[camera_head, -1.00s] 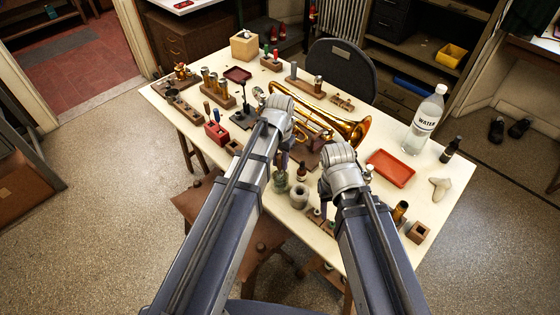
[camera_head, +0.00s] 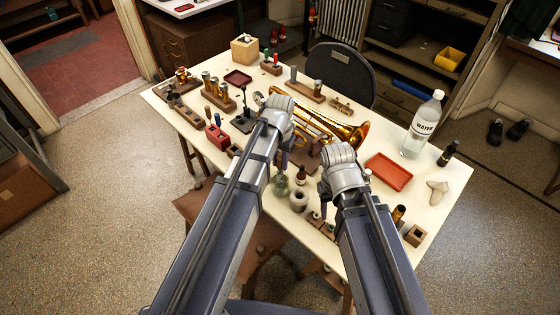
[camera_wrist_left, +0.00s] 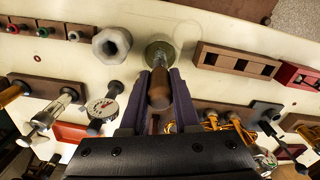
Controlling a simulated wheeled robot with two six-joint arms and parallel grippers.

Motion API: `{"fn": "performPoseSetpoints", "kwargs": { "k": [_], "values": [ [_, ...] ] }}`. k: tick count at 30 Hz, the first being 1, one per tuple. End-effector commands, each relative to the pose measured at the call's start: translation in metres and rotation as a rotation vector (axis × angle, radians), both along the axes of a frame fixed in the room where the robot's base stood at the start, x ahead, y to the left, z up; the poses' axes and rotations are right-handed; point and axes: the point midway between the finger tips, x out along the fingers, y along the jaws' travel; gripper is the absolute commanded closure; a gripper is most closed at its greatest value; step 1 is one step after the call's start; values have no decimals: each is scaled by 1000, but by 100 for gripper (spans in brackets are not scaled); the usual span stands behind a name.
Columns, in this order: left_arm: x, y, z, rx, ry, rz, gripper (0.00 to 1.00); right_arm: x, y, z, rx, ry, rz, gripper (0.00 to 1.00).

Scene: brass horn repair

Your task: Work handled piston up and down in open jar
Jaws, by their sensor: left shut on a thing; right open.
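The open jar (camera_head: 281,187), small and of greenish glass, stands near the table's front edge below my left gripper (camera_head: 283,162). In the left wrist view, my left gripper (camera_wrist_left: 160,92) is shut on the brown wooden handle of the piston (camera_wrist_left: 158,94). The handle points toward the round jar (camera_wrist_left: 158,50), just beyond the fingertips. The piston's lower part is hidden, so I cannot tell how deep it sits. My right gripper (camera_head: 325,198) is open and empty, right of the jar, by a small wooden rack; its fingers are partly hidden by its wrist.
A pale faceted pot (camera_head: 299,199) stands close to the jar's right. A brass horn (camera_head: 340,131) lies behind the grippers. A red tray (camera_head: 388,172), a water bottle (camera_head: 423,125) and a dark small bottle (camera_head: 449,153) stand at right. Wooden racks fill the left side.

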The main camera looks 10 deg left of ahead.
Motion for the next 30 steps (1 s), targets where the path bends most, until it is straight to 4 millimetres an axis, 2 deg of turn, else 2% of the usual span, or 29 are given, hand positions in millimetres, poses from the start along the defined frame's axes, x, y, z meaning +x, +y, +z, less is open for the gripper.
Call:
{"fn": "performPoseSetpoints", "kwargs": {
  "k": [1, 12, 20, 30],
  "values": [
    [0, 0, -7, 0, 0, 0, 100, 0, 0, -7, 0, 0, 0, 50],
    [0, 0, -30, 0, 0, 0, 100, 0, 0, -30, 0, 0, 0, 50],
    [0, 0, -21, 0, 0, 0, 100, 0, 0, -21, 0, 0, 0, 50],
    [0, 0, 2, 0, 0, 0, 100, 0, 0, 3, 0, 0, 0, 50]
  ]
}}
